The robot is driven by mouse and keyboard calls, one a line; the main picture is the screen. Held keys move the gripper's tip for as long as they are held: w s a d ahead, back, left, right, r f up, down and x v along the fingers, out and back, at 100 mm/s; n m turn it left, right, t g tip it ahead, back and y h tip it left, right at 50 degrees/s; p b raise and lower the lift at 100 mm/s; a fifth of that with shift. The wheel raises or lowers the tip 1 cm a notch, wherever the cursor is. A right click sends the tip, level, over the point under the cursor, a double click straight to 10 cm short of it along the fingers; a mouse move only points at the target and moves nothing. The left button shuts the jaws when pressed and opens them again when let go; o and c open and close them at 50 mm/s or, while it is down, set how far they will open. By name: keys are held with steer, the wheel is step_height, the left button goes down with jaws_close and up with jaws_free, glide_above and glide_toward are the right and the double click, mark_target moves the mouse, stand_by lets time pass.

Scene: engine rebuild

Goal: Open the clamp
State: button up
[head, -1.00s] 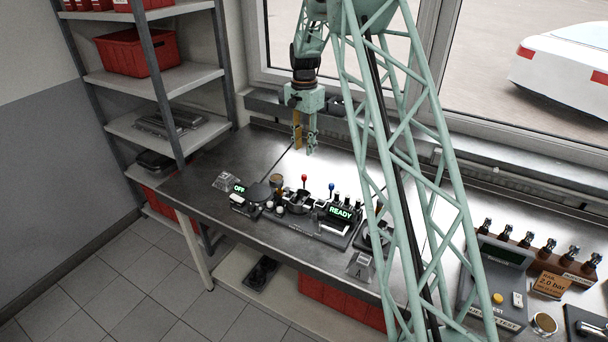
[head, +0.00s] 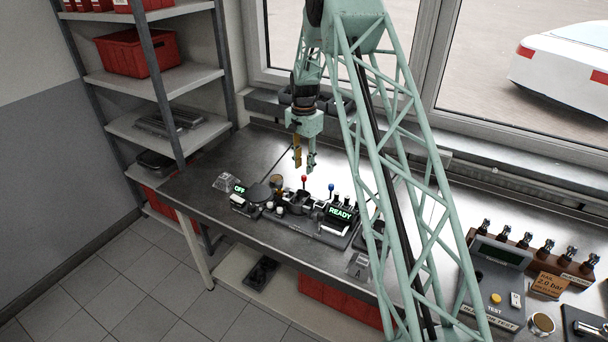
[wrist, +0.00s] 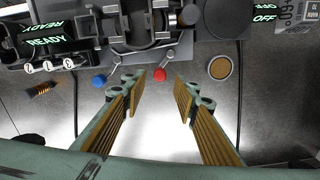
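The clamp fixture (head: 300,201) sits on the steel bench and has a red-knobbed lever (head: 304,178) and a blue-knobbed lever (head: 331,187). In the wrist view the red knob (wrist: 159,75) lies between and just beyond my fingertips, and the blue knob (wrist: 99,81) is left of them. My gripper (head: 304,170) is open and empty, pointing down just above and behind the red lever. It also shows in the wrist view (wrist: 160,88), its fingers apart on both sides of the red knob without visible contact. I cannot tell which lever works the clamp.
A display reading READY (head: 341,211) stands right of the fixture, and one reading OFF (head: 239,189) stands left. A round brown-topped part (wrist: 220,68) is right of the red lever. Several injectors stand in a rack (head: 530,258) at far right.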

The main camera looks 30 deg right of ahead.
mark_target(304, 176)
steer(key=shift+f+p, duration=0.3)
steer(key=shift+f, duration=2.2)
steer(key=c, duration=0.9)
